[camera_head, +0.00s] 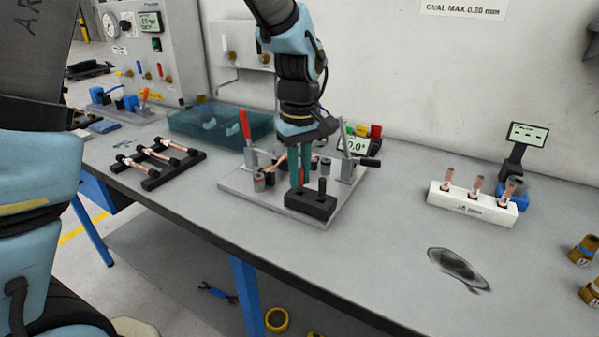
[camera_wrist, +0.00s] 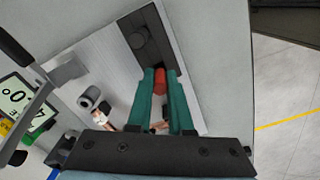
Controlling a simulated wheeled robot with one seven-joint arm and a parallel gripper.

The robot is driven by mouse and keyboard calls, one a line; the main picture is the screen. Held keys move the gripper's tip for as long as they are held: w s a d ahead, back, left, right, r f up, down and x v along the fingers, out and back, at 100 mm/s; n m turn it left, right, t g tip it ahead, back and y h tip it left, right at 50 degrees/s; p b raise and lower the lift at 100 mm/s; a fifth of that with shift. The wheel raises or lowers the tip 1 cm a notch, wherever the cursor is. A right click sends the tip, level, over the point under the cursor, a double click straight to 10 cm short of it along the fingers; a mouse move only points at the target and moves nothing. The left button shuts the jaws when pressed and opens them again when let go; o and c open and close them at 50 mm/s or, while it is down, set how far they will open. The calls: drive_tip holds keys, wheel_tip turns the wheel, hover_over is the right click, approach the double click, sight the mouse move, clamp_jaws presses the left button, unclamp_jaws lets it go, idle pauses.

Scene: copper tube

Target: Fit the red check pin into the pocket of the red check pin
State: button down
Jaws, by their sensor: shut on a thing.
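My gripper (camera_head: 299,183) points down with its teal fingers over the left part of a black block (camera_head: 313,207). In the wrist view my gripper (camera_wrist: 160,84) is shut on the red check pin (camera_wrist: 159,80), whose red end shows between the fingertips. In the head view only a thin red strip of the pin (camera_head: 300,176) shows between the fingers. A black pin (camera_head: 322,187) stands in the right part of the block; it also shows in the wrist view (camera_wrist: 138,41). The red pin's pocket is hidden, and I cannot tell whether the pin's lower end is inside it.
The block sits on a light metal plate (camera_head: 235,183) with a red-handled clamp (camera_head: 246,130) and a black-handled clamp (camera_head: 368,162). A black rack (camera_head: 150,184) with copper tubes lies left. A white block (camera_head: 470,204) with several pins stands right.

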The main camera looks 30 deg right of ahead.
drive_tip(key=shift+f, duration=0.2)
drive_tip(key=shift+f, duration=0.1)
drive_tip(key=shift+f, duration=0.1)
drive_tip(key=c, duration=0.8)
unclamp_jaws()
drive_tip(key=shift+c, duration=0.2)
